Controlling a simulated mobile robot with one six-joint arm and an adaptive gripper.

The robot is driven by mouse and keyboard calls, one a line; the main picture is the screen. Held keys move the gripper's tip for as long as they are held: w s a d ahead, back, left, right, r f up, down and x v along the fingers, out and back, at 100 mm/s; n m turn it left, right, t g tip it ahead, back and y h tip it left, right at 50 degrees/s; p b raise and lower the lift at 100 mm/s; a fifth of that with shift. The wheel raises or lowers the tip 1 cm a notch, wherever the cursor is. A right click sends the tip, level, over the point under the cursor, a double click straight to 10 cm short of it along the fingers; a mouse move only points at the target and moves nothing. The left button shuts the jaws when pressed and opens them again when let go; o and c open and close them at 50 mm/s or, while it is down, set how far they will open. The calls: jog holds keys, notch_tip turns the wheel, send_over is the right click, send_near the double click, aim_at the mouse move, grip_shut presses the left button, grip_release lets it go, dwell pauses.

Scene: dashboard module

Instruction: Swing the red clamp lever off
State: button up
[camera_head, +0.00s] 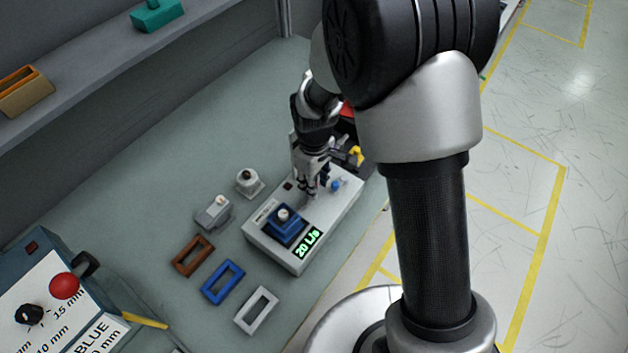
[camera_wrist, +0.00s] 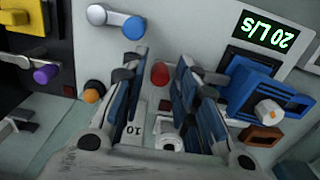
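In the wrist view a round red knob (camera_wrist: 160,73) shows on the light grey module, between my fingertips and a little beyond them. It may be the end of the red clamp lever; its arm cannot be made out. My gripper (camera_wrist: 158,72) has its two blue-padded fingers spread, with a clear gap between them and nothing held. In the head view my gripper (camera_head: 312,193) points down over the grey module (camera_head: 268,250), and its fingers hide the red knob there. I cannot tell whether a finger touches the knob.
A blue-knobbed lever (camera_wrist: 133,25) sits close beside the fingers. A blue block with a white knob (camera_head: 283,217) and a lit "20 L/s" display (camera_head: 308,242) are on the same module. Brown (camera_head: 194,256), blue (camera_head: 222,282) and white (camera_head: 256,310) frames lie nearby on the bench.

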grip_shut()
jog(key=shift+d+m, duration=0.1)
jog(key=shift+m, duration=0.2)
jog(key=m, duration=0.1)
jog(key=s+d+m, duration=0.1)
jog(key=m, duration=0.1)
jog(key=shift+s, duration=0.1)
jog(key=m, duration=0.1)
jog(key=s+m, duration=0.1)
jog(key=m, duration=0.3)
jog(key=shift+s+d, duration=0.25)
jog(key=shift+s, duration=0.1)
jog(key=s+m, duration=0.1)
jog(key=m, duration=0.3)
jog(key=shift+s, duration=0.4)
jog(key=shift+s+a+m, duration=0.15)
jog(key=shift+s+m, duration=0.15)
jog(key=shift+m, duration=0.6)
jog(key=shift+s+a+m, duration=0.15)
jog(key=shift+s+m, duration=0.15)
jog(key=shift+m, duration=0.6)
jog(key=shift+s+a+m, duration=0.15)
jog(key=shift+s+m, duration=0.15)
jog(key=shift+m, duration=0.6)
jog(key=shift+o, duration=1.4)
grip_release()
